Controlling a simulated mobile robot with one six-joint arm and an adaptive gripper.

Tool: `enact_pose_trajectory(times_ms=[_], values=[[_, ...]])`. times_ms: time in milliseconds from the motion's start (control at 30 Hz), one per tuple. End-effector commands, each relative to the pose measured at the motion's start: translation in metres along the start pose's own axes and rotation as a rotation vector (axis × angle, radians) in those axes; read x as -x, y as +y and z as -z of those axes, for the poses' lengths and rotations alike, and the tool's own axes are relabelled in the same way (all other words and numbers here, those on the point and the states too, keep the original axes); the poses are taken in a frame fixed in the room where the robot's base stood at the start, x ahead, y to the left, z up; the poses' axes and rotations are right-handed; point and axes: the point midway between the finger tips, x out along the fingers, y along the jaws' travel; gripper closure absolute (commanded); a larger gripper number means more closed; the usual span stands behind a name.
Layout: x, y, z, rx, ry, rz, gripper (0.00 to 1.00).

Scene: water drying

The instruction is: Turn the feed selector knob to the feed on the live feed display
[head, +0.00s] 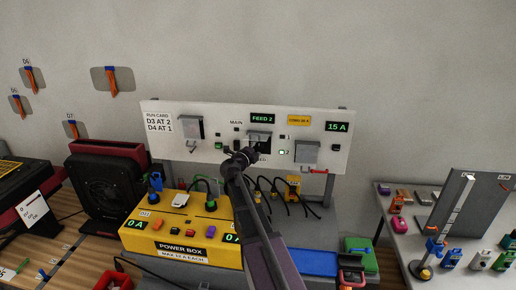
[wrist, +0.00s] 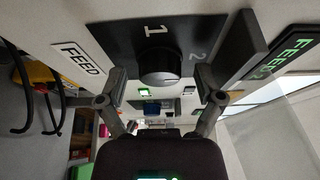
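The live feed display (head: 262,118) on the white panel reads FEED 2 in green; its edge also shows at right in the wrist view (wrist: 292,56). The feed selector knob (wrist: 160,66) is a round dark knob on a black plate (wrist: 122,38) marked 1 and 2. Its pointer direction is not clear. My gripper (head: 240,156) is in front of the panel, just below and left of the black plate in the head view. In the wrist view my gripper (wrist: 160,86) is open, with one finger on each side of the knob, apparently not touching it.
The white panel (head: 217,144) also carries two grey boxes (head: 190,127) (head: 307,152), an orange label (head: 299,120) and a 15 A display (head: 338,127). A yellow power box (head: 180,228) and black cables lie below. A black bar (wrist: 238,44) sticks out beside the knob.

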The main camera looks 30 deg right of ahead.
Motion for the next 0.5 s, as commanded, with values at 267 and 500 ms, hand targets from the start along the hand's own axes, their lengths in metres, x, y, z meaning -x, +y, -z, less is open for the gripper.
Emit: enact_pose_trajectory(times_ms=[267,500], values=[[0.001,0.0,0.001,0.0,0.001,-0.001,0.13],[0.011,0.0,0.001,0.0,0.0,-0.001,0.13]])
